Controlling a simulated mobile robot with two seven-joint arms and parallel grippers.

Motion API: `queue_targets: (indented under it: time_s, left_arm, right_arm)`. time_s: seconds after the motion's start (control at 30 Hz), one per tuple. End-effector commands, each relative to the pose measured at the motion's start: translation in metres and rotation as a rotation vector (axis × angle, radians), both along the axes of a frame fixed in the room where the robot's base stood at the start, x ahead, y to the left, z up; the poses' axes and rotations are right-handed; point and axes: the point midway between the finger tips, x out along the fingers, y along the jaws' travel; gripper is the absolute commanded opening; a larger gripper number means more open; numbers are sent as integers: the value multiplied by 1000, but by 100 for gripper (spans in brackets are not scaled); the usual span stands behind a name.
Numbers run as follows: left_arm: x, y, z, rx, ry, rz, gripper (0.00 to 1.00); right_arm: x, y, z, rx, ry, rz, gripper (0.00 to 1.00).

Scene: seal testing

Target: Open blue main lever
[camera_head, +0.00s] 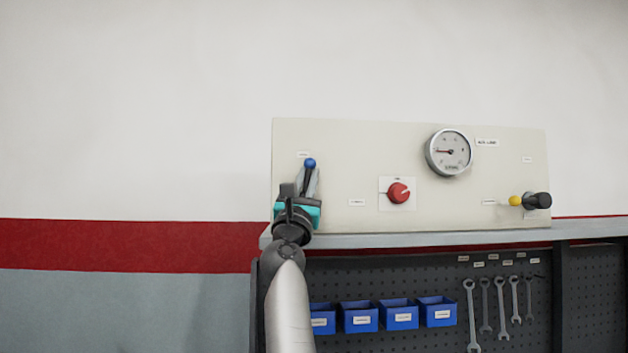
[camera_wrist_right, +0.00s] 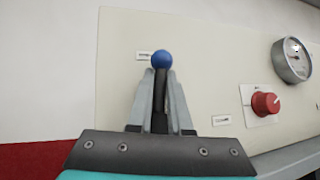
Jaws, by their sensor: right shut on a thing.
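The blue main lever (camera_head: 309,164) is on the left part of the beige panel (camera_head: 340,145). It has a blue ball knob on a dark stem and points up. In the right wrist view the blue knob (camera_wrist_right: 162,60) shows just above my fingertips. My right gripper (camera_head: 308,183) is at the lever, its fingers (camera_wrist_right: 160,90) on either side of the dark stem, shut on it below the knob. The lower stem and its base are hidden by the gripper. My left gripper is in neither view.
The panel also carries a red knob (camera_head: 399,193), a round gauge (camera_head: 450,152) and a yellow-tipped black handle (camera_head: 537,200). A grey ledge (camera_head: 420,240) runs under it. Below are blue bins (camera_head: 400,315) and hanging wrenches (camera_head: 471,310). The wall left of the panel is clear.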

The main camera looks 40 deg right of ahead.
Motion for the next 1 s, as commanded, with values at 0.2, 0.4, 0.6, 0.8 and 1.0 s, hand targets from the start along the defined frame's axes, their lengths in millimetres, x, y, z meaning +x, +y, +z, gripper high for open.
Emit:
queue_targets:
  time_s: [0.2,0.4,0.6,0.8,1.0]
  left_arm:
    - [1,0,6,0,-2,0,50]
    - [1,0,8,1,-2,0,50]
    - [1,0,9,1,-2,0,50]
    - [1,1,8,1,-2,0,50]
    - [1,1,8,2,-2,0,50]
  right_arm:
    - [2,4,2,-89,49,0,0]
    - [4,7,1,-129,71,1,0]
    - [4,8,2,-141,77,0,0]
    - [4,8,2,-142,77,0,0]
    - [4,8,2,-142,76,1,31]
